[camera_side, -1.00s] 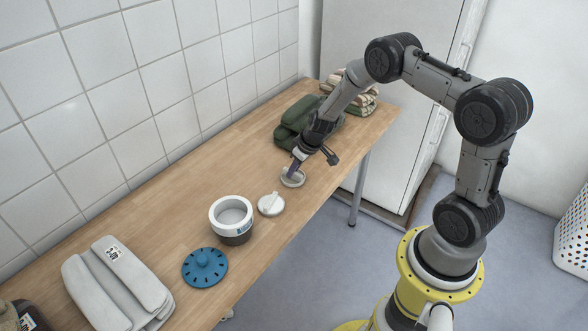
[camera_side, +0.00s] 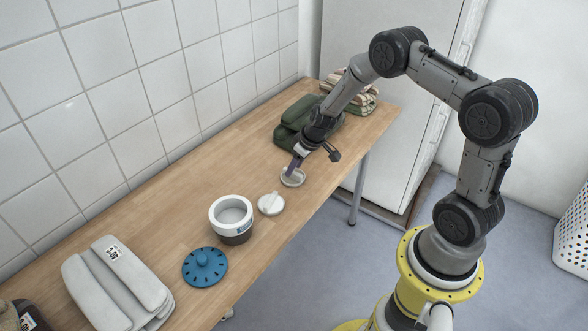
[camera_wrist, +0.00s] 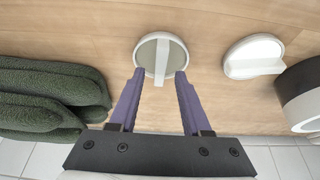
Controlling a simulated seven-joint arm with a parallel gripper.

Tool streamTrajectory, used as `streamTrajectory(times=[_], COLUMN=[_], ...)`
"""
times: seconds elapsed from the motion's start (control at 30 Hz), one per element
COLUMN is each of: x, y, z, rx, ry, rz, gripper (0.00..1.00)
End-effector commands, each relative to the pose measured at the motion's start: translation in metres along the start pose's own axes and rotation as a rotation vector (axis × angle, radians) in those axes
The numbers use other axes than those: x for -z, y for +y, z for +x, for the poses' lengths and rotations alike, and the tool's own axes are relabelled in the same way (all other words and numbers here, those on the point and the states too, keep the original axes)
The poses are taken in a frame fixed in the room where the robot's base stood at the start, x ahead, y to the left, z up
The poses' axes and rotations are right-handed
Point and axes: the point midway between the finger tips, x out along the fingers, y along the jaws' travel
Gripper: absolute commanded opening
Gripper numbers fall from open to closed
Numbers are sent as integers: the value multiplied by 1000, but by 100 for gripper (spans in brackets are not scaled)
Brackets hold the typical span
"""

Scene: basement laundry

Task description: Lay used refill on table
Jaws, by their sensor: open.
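A round refill with a grey face, white rim and a raised bar (camera_wrist: 161,54) lies flat on the table near its front edge; it also shows in the side view (camera_side: 293,178). My gripper (camera_wrist: 159,74) is open and empty just above it, with the purple fingertips spread to either side of the bar. A second, whiter refill with a bar (camera_side: 271,204) lies on the table beside it, also in the wrist view (camera_wrist: 254,57). The white and dark round container (camera_side: 231,220) stands open, with nothing rising above its rim. The blue lid (camera_side: 205,267) lies apart on the table.
Folded green towels (camera_side: 293,118) lie close behind my gripper, also in the wrist view (camera_wrist: 50,95). Striped cloths (camera_side: 362,101) sit at the far end, grey towels (camera_side: 113,287) at the near end. The wooden table (camera_side: 165,206) has bare room along its wall side.

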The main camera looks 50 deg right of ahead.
Motion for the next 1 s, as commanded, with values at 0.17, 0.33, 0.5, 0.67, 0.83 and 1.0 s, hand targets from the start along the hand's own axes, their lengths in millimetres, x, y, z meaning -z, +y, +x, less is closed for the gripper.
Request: streamTrajectory(times=[0.17, 0.33, 0.5, 0.67, 0.83, 1.0], x=[1, 1, 0, 2, 14, -9], y=[0, 1, 0, -2, -35, -94], z=[-38, -72, -96, -110, -173, -281], rx=[-2, -2, 0, 1, 19, 39], ry=[4, 4, 1, 4, 31, 58], rz=[-2, 1, 0, -2, -22, -44], gripper=[48, 48, 48, 48, 48, 48])
